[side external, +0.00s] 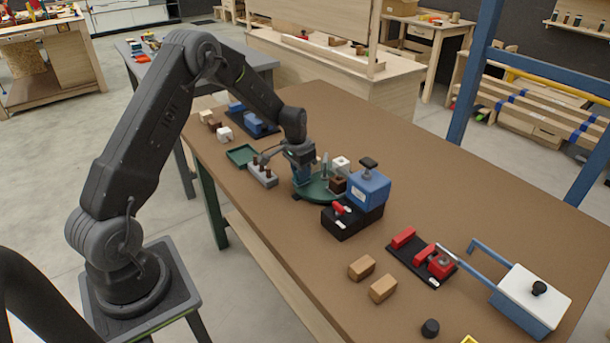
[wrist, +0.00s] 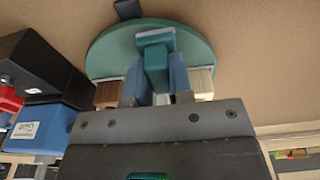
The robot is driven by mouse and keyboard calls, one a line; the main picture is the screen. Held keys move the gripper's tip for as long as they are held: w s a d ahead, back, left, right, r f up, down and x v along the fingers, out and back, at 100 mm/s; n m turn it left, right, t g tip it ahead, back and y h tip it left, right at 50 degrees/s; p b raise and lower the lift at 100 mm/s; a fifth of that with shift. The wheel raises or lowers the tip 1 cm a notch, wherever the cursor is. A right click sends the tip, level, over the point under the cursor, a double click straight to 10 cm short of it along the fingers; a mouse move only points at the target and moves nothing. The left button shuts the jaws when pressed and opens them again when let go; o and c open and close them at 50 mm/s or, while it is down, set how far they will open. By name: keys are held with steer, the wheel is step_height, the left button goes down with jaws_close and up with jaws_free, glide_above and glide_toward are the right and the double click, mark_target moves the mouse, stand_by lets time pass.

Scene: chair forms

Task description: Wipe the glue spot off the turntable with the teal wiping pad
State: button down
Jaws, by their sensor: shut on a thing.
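The turntable (side external: 322,192) is a round dark green disc near the middle of the bench. It fills the upper middle of the wrist view (wrist: 108,52). My gripper (side external: 303,178) is low over the disc, pointing down. In the wrist view its two blue-grey fingers (wrist: 158,82) are shut on the teal wiping pad (wrist: 154,60) by its upright grip. The pad's wider end shows against the disc; I cannot tell whether it touches. No glue spot is visible; the pad and gripper hide part of the disc.
A grey peg holder (side external: 262,174) and green tray (side external: 242,155) are left.

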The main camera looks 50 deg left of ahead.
steer(key=shift+r, duration=3.8)
